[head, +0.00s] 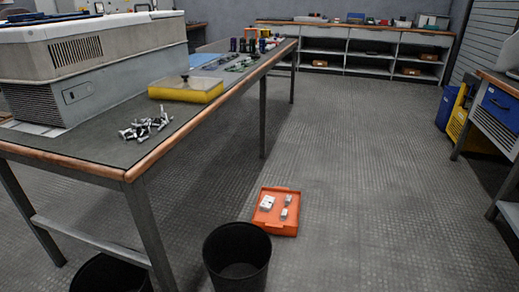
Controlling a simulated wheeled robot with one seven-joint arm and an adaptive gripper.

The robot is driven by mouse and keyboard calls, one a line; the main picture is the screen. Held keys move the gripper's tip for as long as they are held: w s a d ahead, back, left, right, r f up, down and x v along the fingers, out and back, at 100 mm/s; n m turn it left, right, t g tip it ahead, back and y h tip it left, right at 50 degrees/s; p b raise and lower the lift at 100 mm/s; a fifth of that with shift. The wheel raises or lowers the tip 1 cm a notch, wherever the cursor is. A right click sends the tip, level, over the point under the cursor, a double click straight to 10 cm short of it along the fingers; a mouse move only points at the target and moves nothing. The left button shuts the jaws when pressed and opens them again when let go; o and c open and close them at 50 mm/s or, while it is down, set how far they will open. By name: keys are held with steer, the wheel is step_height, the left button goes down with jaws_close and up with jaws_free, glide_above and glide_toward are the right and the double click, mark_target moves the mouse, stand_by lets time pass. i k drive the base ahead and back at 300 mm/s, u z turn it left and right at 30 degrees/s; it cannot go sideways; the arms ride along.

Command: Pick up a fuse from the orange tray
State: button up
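The orange tray (266,223) lies on the floor at the lower middle of the head view, just behind a black bin and to the right of the workbench legs. Several small white and grey pieces lie in it: a wider white block (267,202) at the left, a small piece (288,199) at the upper right and another small piece (284,213) below that. They are too small for me to tell which are fuses. My gripper is not in this view.
A black bin (237,262) stands directly in front of the tray; another is under the workbench (140,160). The bench carries a large grey machine (90,68), a yellow box (187,93) and a pile of metal parts (146,127). Open floor (360,170) lies right of the tray.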

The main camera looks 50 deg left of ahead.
mark_target(284, 212)
steer(key=u, duration=0.8)
steer(key=i, duration=0.9)
steer(key=u, duration=1.35)
steer(key=i, duration=0.35)
steer(key=u, duration=0.25)
